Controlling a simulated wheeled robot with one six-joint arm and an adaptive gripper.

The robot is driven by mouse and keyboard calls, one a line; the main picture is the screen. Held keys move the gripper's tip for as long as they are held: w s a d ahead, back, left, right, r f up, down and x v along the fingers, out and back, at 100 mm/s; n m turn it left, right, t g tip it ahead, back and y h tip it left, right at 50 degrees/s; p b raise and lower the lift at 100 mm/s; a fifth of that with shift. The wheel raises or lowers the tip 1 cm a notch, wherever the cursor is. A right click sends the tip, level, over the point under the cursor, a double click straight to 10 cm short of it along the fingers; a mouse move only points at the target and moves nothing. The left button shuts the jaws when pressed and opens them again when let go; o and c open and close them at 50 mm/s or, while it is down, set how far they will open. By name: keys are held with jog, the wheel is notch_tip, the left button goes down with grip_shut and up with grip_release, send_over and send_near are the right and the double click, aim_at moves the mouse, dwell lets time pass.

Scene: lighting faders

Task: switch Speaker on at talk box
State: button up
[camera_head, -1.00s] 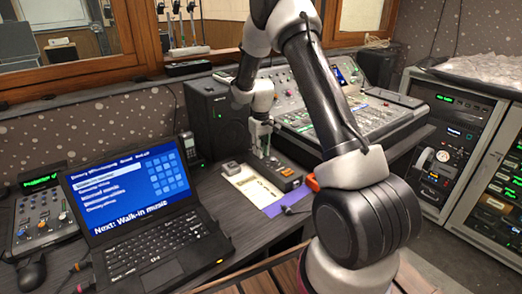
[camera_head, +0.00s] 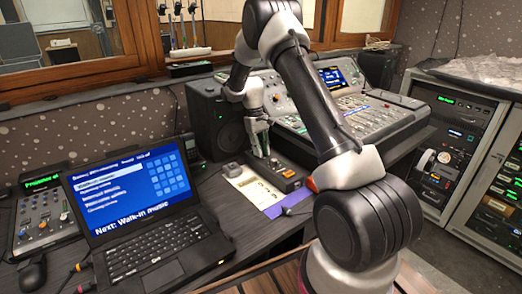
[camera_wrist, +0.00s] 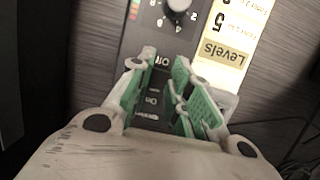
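The talk box (camera_head: 287,182) is a low dark box on the desk, right of the pale labelled sheet. My gripper (camera_head: 264,154) is at the box's far end in the head view. In the wrist view my gripper (camera_wrist: 166,66) has its green-padded fingers apart, with the "Off" and "On" labels between them. The Speaker switch is not clear; the fingers partly cover that area, and I cannot tell its position or any contact.
The pale "Levels" sheet (camera_wrist: 222,48) lies beside the box. A laptop (camera_head: 150,258) stands on the left, a black loudspeaker (camera_head: 207,115) behind. The mixing console (camera_head: 372,122) stands to the right. A purple patch (camera_head: 288,205) lies at the desk's front edge.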

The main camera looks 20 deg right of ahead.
jog(key=shift+o, duration=1.4)
jog(key=shift+r, duration=0.15)
jog(key=v, duration=1.1)
jog(key=shift+r, duration=0.4)
jog(key=shift+w, duration=0.15)
